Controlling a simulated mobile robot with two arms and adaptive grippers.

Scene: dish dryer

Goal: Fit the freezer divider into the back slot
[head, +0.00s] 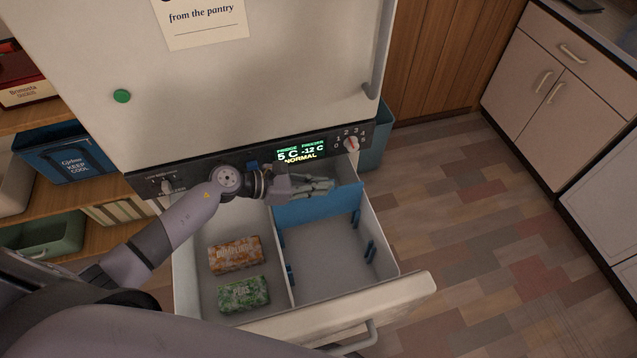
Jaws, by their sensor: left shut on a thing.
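The blue freezer divider (320,208) stands across the back of the right compartment of the open freezer drawer (345,309). My left gripper (318,187) is shut on its top edge, and the fingers cover part of that edge. My right gripper is not in view.
The left compartment holds an orange pack (235,255) and a green peas pack (243,293). The fridge front with its lit display (301,151) rises just behind the drawer. Shelves with a blue box (62,152) stand at left. Open floor (510,225) lies to the right.

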